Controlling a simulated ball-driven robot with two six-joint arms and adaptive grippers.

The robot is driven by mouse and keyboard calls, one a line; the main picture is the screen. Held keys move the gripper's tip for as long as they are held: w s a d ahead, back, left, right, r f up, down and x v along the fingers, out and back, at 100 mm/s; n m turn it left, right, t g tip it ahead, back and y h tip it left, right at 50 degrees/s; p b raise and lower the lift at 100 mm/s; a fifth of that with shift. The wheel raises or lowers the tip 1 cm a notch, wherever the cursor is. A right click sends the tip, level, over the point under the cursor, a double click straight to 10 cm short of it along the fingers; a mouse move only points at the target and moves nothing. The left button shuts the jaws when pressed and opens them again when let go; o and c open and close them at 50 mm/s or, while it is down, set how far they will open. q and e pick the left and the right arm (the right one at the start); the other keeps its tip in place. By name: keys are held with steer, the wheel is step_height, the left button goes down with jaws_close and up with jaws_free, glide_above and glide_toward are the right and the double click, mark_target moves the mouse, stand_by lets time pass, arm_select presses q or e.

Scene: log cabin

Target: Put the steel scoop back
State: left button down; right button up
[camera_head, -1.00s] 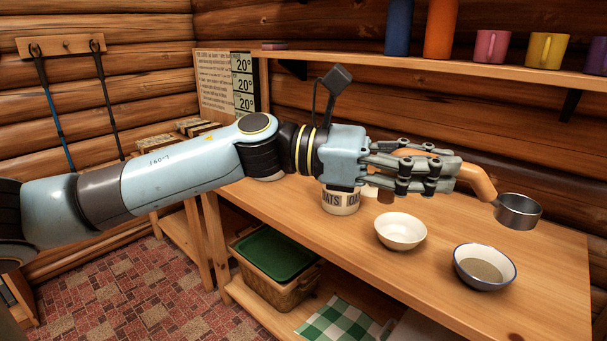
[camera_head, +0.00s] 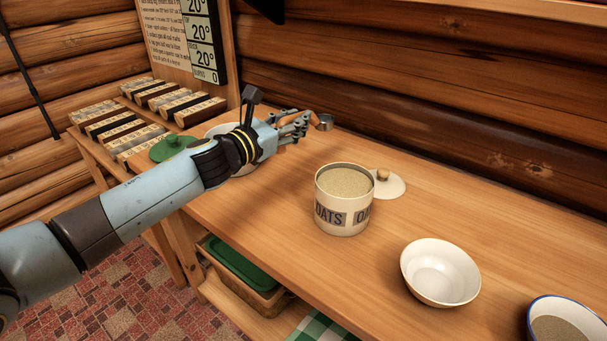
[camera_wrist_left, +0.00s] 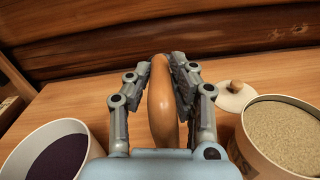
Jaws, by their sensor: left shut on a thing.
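The steel scoop (camera_head: 324,122) has a small metal cup and an orange-brown handle. My left gripper (camera_head: 297,124) is shut on the handle and holds it over the back left of the counter. In the left wrist view the handle (camera_wrist_left: 161,105) sits between the two fingers; the cup is hidden there. The cream oats jar (camera_head: 342,220) stands open, full of pale grain, to the right of the gripper; its lid (camera_head: 388,187) lies beside it. A white container with dark contents (camera_wrist_left: 50,152) is left of the gripper, mostly hidden by my arm in the head view. My right gripper is out of view.
A white bowl (camera_head: 440,272) and a blue-rimmed bowl (camera_head: 560,322) with grain stand at the front right. A green lid (camera_head: 171,147) lies at the left near several labelled wooden blocks (camera_head: 165,100). The log wall bounds the back. The counter's back right is clear.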

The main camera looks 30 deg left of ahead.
arm_select(q)
step_height(320, 180, down, 9)
steer(key=b, duration=0.6)
steer(key=shift+f+b, duration=0.15)
steer(key=shift+b, duration=0.15)
steer(key=shift+f, duration=0.25)
steer(key=shift+r, duration=0.1)
steer(key=shift+f+b, duration=0.2)
steer(key=shift+b, duration=0.1)
steer(key=c, duration=1.6)
jaws_free()
steer(key=o, duration=0.4)
